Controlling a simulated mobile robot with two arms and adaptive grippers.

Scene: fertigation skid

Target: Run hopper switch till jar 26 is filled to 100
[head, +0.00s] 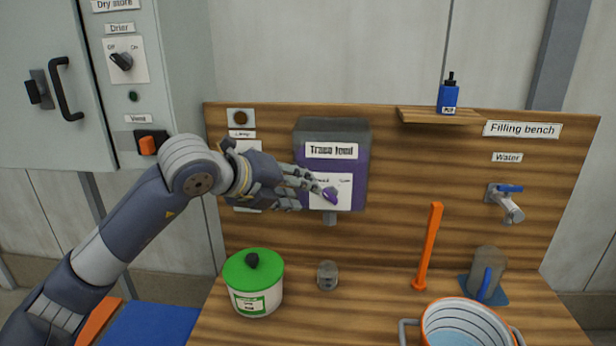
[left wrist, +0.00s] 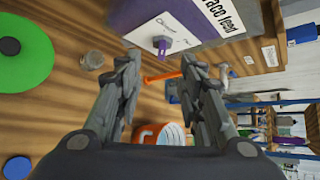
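The hopper (head: 358,140) is a grey and purple box labelled "Trace feed" on the wooden back panel. Its purple switch (head: 329,195) sits on a white plate with a short spout below; the switch also shows in the left wrist view (left wrist: 163,44), beyond the fingertips. My left gripper (head: 308,195) is open and empty, its fingers in front of the plate, close to the switch. I cannot tell whether they touch it. A small grey jar (head: 327,275) stands on the bench below the spout; no number or fill level is readable. My right gripper is not in view.
A green-lidded tub (head: 257,285) stands left of the jar. An orange upright tool (head: 428,245), a grey jug (head: 487,272) and an orange-rimmed bucket (head: 465,325) are to the right. A water tap (head: 507,200) and a shelf with a blue bottle (head: 448,97) are on the panel.

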